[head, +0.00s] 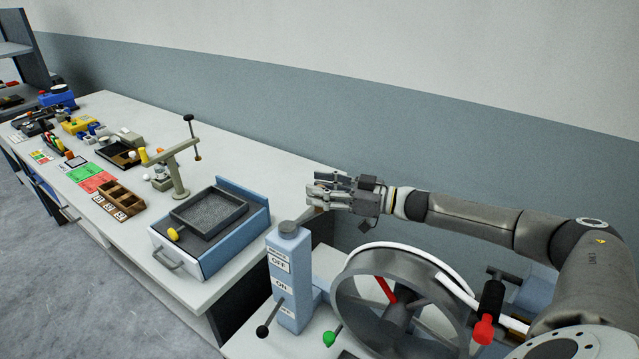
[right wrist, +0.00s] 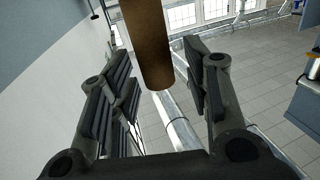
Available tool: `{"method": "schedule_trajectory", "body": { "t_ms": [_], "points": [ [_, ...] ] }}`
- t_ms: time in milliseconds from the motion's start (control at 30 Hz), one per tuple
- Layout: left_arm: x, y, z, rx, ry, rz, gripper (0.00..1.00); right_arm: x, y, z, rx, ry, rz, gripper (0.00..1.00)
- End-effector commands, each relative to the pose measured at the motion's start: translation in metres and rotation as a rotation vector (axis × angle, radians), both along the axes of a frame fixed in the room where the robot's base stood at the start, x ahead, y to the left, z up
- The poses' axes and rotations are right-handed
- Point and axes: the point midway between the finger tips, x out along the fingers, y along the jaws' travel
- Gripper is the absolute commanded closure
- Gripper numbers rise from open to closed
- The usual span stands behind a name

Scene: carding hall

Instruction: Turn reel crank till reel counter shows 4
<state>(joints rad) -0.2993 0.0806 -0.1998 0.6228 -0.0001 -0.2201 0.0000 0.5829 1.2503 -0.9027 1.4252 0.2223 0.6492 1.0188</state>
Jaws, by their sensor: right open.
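The reel (head: 345,292) is a large grey spoked wheel with a white rim and a red spoke, at the lower right of the head view. My right gripper (head: 318,190) is open, above and left of the reel, near the top of a blue switch post. A brown cylinder (right wrist: 147,45), possibly the crank's handle, reaches down between the open fingers in the right wrist view; contact cannot be told. A small brown piece (head: 309,214) shows just below the gripper in the head view. No counter digits are readable. My left gripper is out of view.
The blue post (head: 284,285) carries OFF and ON labels and a black-knobbed lever. A green knob (head: 329,338) and a red-ended black handle (head: 489,310) flank the reel. A long bench (head: 235,165) holds a blue drawer box, a stand and trays.

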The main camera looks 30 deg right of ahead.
Motion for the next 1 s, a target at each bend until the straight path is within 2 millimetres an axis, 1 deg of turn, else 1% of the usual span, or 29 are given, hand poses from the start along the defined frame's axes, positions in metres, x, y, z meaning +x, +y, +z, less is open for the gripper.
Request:
{"method": "schedule_trajectory", "body": {
  "t_ms": [133,333,367,700,1000],
  "points": [
    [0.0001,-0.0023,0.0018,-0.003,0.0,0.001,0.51,0.0039,0.0032,0.0002,0.0,0.0,0.0,0.56],
    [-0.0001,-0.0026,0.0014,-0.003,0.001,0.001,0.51,0.0037,0.0032,-0.0003,0.0,0.0,0.0,0.56],
    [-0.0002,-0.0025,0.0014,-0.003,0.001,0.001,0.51,0.0037,0.0032,-0.0003,0.0,0.0,0.0,0.57],
    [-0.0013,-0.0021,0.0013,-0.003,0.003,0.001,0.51,0.0035,0.0031,-0.0003,0.0,0.0,0.0,1.0],
    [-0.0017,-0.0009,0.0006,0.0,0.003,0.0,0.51,0.0041,0.0031,-0.0002,0.001,-0.001,0.004,1.0]
  ]
}}
